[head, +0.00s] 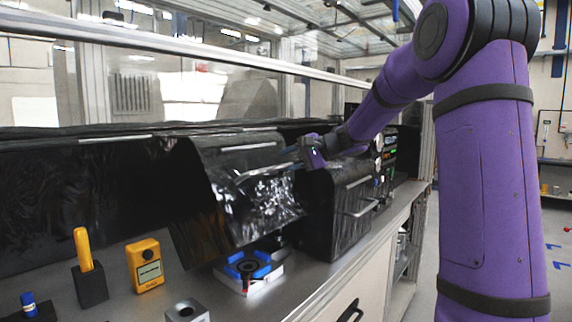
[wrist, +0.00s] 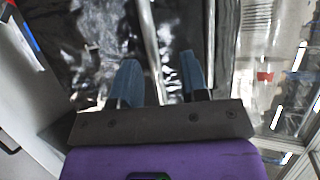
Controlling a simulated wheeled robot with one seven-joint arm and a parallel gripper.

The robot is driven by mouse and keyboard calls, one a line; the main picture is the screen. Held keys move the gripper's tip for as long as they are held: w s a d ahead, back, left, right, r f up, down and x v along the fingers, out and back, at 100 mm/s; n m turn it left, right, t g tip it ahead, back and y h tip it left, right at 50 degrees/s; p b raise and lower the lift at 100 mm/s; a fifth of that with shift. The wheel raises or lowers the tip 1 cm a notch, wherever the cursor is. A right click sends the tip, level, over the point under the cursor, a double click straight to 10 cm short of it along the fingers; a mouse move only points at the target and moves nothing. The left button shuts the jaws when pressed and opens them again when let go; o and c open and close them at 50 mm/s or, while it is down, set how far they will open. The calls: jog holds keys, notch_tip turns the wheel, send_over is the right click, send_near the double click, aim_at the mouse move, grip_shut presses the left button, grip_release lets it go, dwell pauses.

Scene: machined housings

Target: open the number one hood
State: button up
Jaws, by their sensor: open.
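Several glossy black hoods stand in a row on the bench. The middle hood (head: 250,190) is tilted up, with a blue and black fixture (head: 248,266) showing below it. Its metal bar handle (head: 262,172) runs across its front. The right hood (head: 345,225) is down, with its own bar handle. No hood number is readable. My gripper (head: 294,167) is at the right end of the middle hood's handle. In the wrist view, the open blue fingers (wrist: 160,64) have a metal bar (wrist: 151,40) between them. I cannot tell whether they touch it.
A yellow meter (head: 144,265), a yellow-handled tool in a black block (head: 88,270), a blue-topped item (head: 29,304) and a grey block (head: 187,311) stand on the bench front. A metal rail and clear panels run behind the hoods. Floor is free at right.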

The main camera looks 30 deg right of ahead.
jog(key=s+d+r, duration=0.3)
jog(key=r, duration=0.1)
jog(key=shift+d, duration=0.35)
dwell(0.4)
jog(key=shift+r, duration=0.1)
dwell(0.3)
